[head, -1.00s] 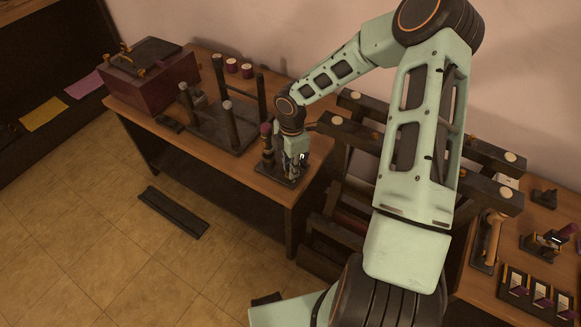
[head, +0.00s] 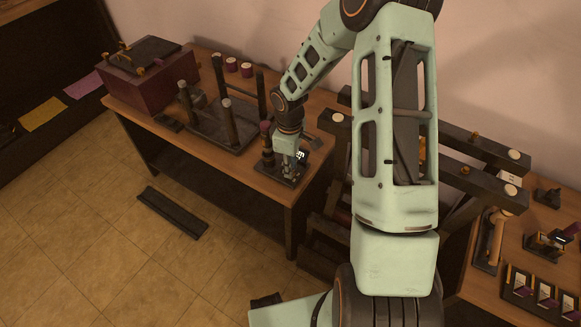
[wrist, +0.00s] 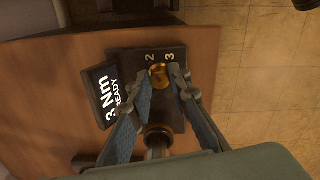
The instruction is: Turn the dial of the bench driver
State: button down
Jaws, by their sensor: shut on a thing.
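The bench driver stands at the right end of the long wooden table; its dark base (head: 272,166) shows in the head view. In the wrist view its brass dial (wrist: 159,76) sits on a dark plate (wrist: 122,62) marked 2 and 3. A tilted display (wrist: 107,95) beside it reads "3 Nm READY". My gripper (wrist: 161,82) points down at the plate, its two fingertips on either side of the dial, shut on it. A post with a brass collar (wrist: 157,137) stands close to the fingers. In the head view my gripper (head: 289,166) hides the dial.
On the same table are a rack of dark posts (head: 230,125), several maroon spools (head: 231,64) and a maroon box (head: 152,78). A dark-railed frame (head: 485,147) stands right of the table. A dark bar (head: 172,212) lies on the tiled floor.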

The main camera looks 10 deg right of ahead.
jog(key=shift+m, duration=0.8)
jog(key=c, duration=1.8)
grip_release()
